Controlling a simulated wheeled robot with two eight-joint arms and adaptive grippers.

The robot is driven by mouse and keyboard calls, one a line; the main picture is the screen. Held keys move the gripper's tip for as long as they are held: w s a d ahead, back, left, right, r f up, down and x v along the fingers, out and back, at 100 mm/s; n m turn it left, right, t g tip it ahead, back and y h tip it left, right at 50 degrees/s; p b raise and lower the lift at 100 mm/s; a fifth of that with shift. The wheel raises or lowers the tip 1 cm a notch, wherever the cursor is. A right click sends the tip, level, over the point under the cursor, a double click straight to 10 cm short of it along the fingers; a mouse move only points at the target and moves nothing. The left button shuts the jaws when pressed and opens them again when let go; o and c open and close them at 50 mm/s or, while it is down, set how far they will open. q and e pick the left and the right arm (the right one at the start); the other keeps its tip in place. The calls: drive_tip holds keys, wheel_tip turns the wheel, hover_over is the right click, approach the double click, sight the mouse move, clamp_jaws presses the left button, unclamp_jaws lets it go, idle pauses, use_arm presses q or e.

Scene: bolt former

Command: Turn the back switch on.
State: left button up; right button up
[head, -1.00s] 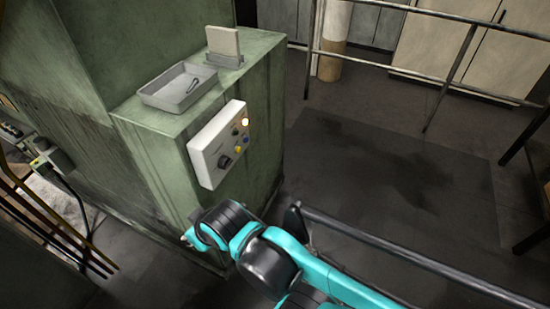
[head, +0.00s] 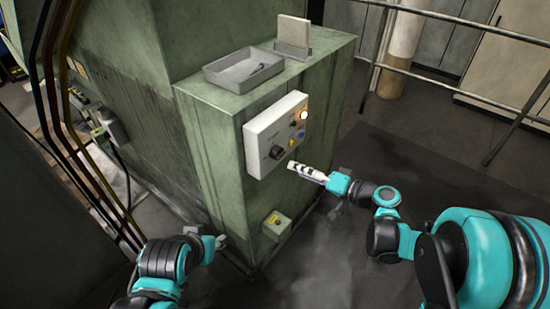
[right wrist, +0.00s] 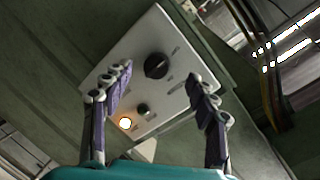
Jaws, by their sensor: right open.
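A pale control panel (head: 275,134) is mounted on the front of the green machine. It carries a black rotary switch (head: 277,152), small coloured buttons and a lit lamp (head: 304,115). My right gripper (head: 293,167) is open and empty, just in front of the panel's lower right part. In the right wrist view the black rotary switch (right wrist: 157,66) shows between the spread fingers of my right gripper (right wrist: 159,80), apart from them. The lit lamp (right wrist: 125,123) is near the left finger. My left gripper (head: 212,241) is low by the machine's base, too small to read.
A grey tray (head: 243,76) and an upright plate in a holder (head: 292,38) stand on the machine's top. A small box (head: 276,225) is fixed below the panel, and another box with a cable (head: 112,124) is on the left side. A metal railing (head: 460,80) runs behind.

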sight(282, 155)
drive_tip(key=w+a, duration=0.2)
drive_tip(key=w+a+y, duration=0.1)
drive_tip(key=w+a, duration=0.1)
drive_tip(key=w+a+n+t+y+p, duration=0.1)
drive_tip(key=w+a, duration=0.1)
drive_tip(key=w, duration=0.1)
drive_tip(key=shift+w+f, duration=0.1)
drive_tip(key=shift+f, duration=0.25)
drive_tip(key=n, duration=0.3)
drive_tip(key=shift+d+p, duration=0.1)
drive_tip(key=shift+p, duration=0.3)
drive_tip(key=shift+n, duration=1)
drive_tip(key=n+b, duration=0.1)
drive_tip(key=n, duration=0.4)
